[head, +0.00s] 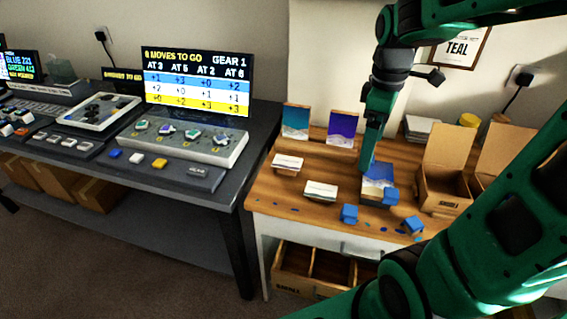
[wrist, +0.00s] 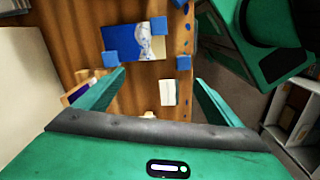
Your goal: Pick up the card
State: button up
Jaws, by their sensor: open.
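A small white card (head: 321,190) stands near the front left of the wooden bench, and a similar white card (head: 288,162) is behind it to the left. Which one the task means I cannot tell. In the wrist view a white card (wrist: 168,92) shows between my fingers, beyond their tips. My gripper (head: 367,166) is open and empty above the bench, right of both white cards and close to the blue-and-cream picture (head: 377,180). That picture lies in the upper middle of the wrist view (wrist: 135,42). Its far side is partly hidden by my gripper in the head view.
Blue cubes (head: 349,214) (head: 412,224) stand near the bench's front edge; another (head: 390,196) is at the picture's corner. A teal panel (head: 295,122) and a purple panel (head: 342,130) lean at the back. An open cardboard box (head: 445,180) is right.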

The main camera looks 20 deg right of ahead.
jog(key=w+a+n, duration=0.6)
jog(key=w+n, duration=0.4)
jog(key=n, duration=1)
send_over(287, 161)
notch_tip(287, 161, down, 2)
jog(key=shift+n, duration=0.3)
jog(key=shift+f, duration=5.35)
jog(key=shift+f, duration=0.25)
jog(key=c, duration=0.9)
